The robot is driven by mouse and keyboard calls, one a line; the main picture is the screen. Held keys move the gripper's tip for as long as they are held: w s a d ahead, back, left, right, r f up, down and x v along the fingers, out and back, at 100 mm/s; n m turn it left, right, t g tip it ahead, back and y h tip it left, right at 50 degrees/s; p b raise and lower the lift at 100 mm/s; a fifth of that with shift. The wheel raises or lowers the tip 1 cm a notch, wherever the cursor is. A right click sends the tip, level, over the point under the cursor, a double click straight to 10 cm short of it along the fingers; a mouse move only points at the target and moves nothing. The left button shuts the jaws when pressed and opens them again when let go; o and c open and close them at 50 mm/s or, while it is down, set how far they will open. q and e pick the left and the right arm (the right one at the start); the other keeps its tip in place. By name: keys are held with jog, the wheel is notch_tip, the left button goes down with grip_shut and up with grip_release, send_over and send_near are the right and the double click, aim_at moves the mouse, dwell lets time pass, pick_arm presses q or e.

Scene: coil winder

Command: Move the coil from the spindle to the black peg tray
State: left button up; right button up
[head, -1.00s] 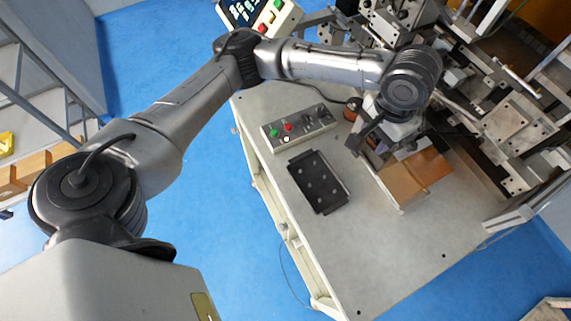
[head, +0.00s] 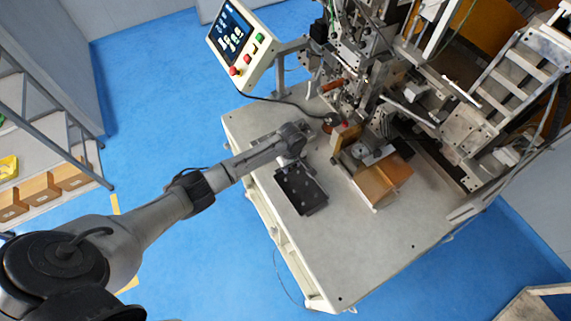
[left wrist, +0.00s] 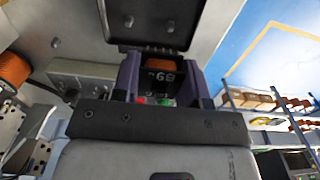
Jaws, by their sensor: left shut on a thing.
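The black peg tray (head: 318,209) lies on the pale machine table, with several small pegs standing on it. Its dark edge with pegs also shows at the top of the left wrist view (left wrist: 125,30). My left gripper (head: 297,160) is at the tray's far end, above it. In the left wrist view the left gripper (left wrist: 160,72) is shut on a copper-coloured coil (left wrist: 160,61) between its two dark fingers. The coil is too small to make out in the head view. I cannot pick out the spindle clearly. My right gripper is not in view.
A button box (left wrist: 78,72) stands beside the tray, mostly behind my arm in the head view. A brown chute (head: 378,185) sits right of the tray. The winding machine (head: 375,75) fills the back right. A screen panel (head: 238,45) stands behind. The front table is clear.

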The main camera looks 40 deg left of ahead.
aim_at(286, 179)
pick_arm(q)
jog(key=shift+s+a+f+n, duration=0.35)
jog(key=shift+s+f, duration=0.25)
jog(key=shift+f, duration=0.2)
jog(key=shift+s+a+f, duration=0.1)
jog(key=shift+f, duration=0.15)
jog(key=shift+f+b, duration=0.85)
jog(key=shift+b, duration=0.2)
notch_tip(286, 179, down, 3)
jog(key=b, duration=0.3)
jog(key=shift+b, duration=0.35)
jog(key=shift+p, duration=0.5)
jog(key=shift+f, duration=0.4)
jog(key=shift+f+b, duration=0.6)
jog(key=shift+f, duration=0.1)
jog(key=shift+f, duration=0.1)
